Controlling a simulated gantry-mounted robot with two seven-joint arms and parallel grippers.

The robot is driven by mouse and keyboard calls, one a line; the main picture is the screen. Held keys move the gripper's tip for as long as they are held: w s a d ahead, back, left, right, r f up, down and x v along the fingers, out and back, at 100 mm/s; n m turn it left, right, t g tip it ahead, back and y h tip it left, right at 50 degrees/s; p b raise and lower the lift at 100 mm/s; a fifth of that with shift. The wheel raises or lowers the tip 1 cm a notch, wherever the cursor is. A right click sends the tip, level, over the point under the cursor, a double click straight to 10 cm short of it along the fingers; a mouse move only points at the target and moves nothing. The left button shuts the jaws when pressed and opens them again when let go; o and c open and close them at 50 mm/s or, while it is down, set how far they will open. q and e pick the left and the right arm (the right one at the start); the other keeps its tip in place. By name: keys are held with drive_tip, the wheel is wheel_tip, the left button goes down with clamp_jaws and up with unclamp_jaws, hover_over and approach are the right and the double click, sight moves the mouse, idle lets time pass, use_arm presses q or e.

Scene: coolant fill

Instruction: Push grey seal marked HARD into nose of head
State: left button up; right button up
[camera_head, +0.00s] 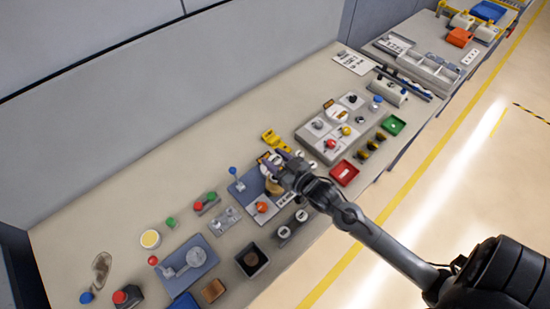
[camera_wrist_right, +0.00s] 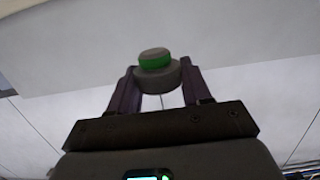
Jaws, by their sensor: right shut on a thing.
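My right gripper (camera_head: 273,172) is over the middle of the bench, above a blue-grey plate (camera_head: 243,184). In the right wrist view its two dark fingers (camera_wrist_right: 160,98) are shut on a round grey piece with a green band (camera_wrist_right: 155,62). The piece points away from the wrist, with a plain pale surface behind it. I cannot tell whether this piece is the head, the seal or both, and I can read no HARD mark. In the head view the gripper and wrist largely hide the held piece. My left gripper is not in view.
An orange knob (camera_head: 262,207) is close to the gripper. A yellow piece (camera_head: 271,137) lies behind it. A dark open box (camera_head: 251,260) stands at the front.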

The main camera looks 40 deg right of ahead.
drive_tip(key=shift+r+p, duration=0.1)
drive_tip(key=shift+p, duration=0.25)
drive_tip(key=shift+f+b, duration=0.85)
drive_tip(key=shift+f, duration=0.7)
drive_tip(key=shift+f+b, duration=0.75)
drive_tip(key=shift+f, duration=0.65)
drive_tip(key=shift+p, duration=0.3)
